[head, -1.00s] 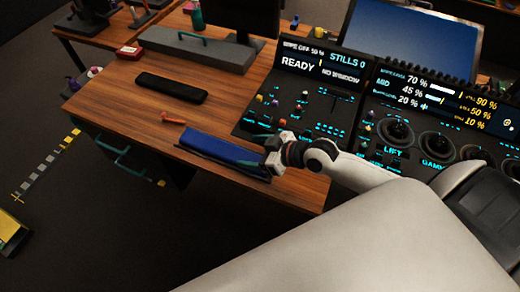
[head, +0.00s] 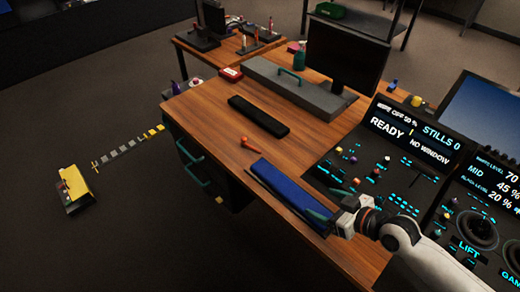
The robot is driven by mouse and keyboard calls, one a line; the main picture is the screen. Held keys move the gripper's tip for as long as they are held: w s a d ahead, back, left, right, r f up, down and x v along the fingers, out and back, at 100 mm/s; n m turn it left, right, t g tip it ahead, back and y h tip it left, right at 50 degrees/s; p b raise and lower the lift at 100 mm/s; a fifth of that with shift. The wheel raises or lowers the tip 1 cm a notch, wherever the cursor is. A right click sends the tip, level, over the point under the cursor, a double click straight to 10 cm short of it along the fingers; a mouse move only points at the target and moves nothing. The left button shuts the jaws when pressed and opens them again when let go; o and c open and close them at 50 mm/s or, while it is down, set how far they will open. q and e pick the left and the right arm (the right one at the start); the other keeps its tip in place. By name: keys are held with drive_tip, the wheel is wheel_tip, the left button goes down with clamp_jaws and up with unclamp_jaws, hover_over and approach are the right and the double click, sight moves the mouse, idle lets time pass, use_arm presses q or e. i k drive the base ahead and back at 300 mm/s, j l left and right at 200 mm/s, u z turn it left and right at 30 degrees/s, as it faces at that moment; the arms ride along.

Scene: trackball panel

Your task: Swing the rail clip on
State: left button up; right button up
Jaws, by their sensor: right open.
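My right gripper (head: 342,218) is at the right end of the blue folder-like object (head: 288,186), near the desk's front edge. It is open, with nothing clearly between its fingers. I cannot tell whether it touches the blue object. No part can be clearly made out as the rail clip. The trackball panel (head: 470,235) is at the lower right, partly cut off by the frame and partly hidden by my right arm. My left gripper is not in view.
A wooden desk (head: 200,108) carries a small orange object (head: 250,144), a black bar (head: 258,116), a grey case (head: 300,92) with a teal handle, and a monitor (head: 345,58). A lit console (head: 405,135) stands right. A yellow item (head: 75,185) lies on the open floor.

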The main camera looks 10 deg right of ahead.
sight(244, 139)
drive_tip(key=i+j, duration=0.3)
drive_tip(key=i, duration=0.15)
drive_tip(key=i+j, duration=0.3)
drive_tip(key=i, duration=0.2)
